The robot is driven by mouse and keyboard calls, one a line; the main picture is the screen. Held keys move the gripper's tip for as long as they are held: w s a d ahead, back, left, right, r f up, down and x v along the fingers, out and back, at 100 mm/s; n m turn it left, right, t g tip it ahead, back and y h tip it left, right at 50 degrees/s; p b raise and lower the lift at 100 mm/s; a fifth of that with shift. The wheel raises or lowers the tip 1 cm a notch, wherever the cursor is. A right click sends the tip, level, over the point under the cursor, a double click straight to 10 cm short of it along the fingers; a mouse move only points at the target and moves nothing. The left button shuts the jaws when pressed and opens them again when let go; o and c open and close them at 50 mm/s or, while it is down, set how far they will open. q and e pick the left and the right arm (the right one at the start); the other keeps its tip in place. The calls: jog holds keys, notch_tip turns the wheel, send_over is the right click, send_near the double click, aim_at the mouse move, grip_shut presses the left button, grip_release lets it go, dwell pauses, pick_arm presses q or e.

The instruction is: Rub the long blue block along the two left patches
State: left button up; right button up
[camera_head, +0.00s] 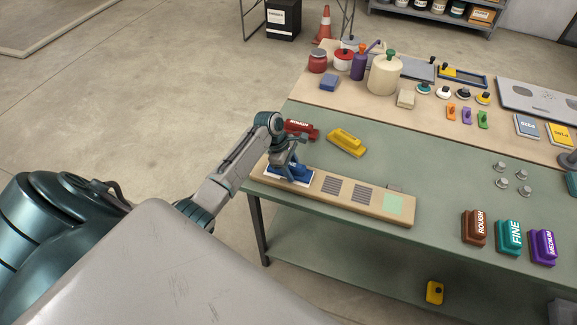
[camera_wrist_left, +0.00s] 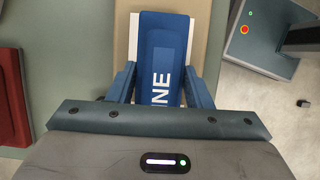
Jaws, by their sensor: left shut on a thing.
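The long blue block (camera_head: 293,175) sits over the pale leftmost patch (camera_head: 276,178) of a wooden board. My left gripper (camera_head: 288,167) is shut on it. In the left wrist view the blue block (camera_wrist_left: 163,45) shows the letters "INE" between the two blue fingers of my left gripper (camera_wrist_left: 163,85). White edges of the patch show on both sides of the block. To the right on the board are a grey striped patch (camera_head: 331,186), another grey striped patch (camera_head: 362,194) and a light green patch (camera_head: 393,204). Whether the block touches the patch is hard to tell. My right gripper is out of view.
The board (camera_head: 345,209) lies along the green table's front edge. A red block (camera_head: 301,129) and a yellow block (camera_head: 347,142) lie behind it. Brown (camera_head: 474,229), teal (camera_head: 509,237) and purple (camera_head: 543,246) blocks stand at the right. The green surface between is mostly clear.

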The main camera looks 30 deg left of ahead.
pick_arm(q)
jog(key=shift+d+f, duration=0.1)
jog(key=shift+d, duration=0.5)
jog(key=shift+a, duration=0.2)
jog(key=shift+s+a, duration=0.25)
jog(key=shift+a, duration=1.05)
jog(key=shift+w+d, duration=0.15)
jog(key=shift+d, duration=0.6)
jog(key=shift+w+d, duration=0.15)
jog(key=shift+d, duration=0.6)
jog(key=shift+s+a+f, duration=0.1)
jog(key=shift+s+a, duration=0.1)
jog(key=shift+a, duration=0.55)
jog(key=shift+s+a, duration=0.15)
jog(key=shift+a, duration=0.55)
jog(key=shift+d, duration=0.45)
jog(key=shift+d, duration=0.1)
jog(key=shift+d, duration=0.1)
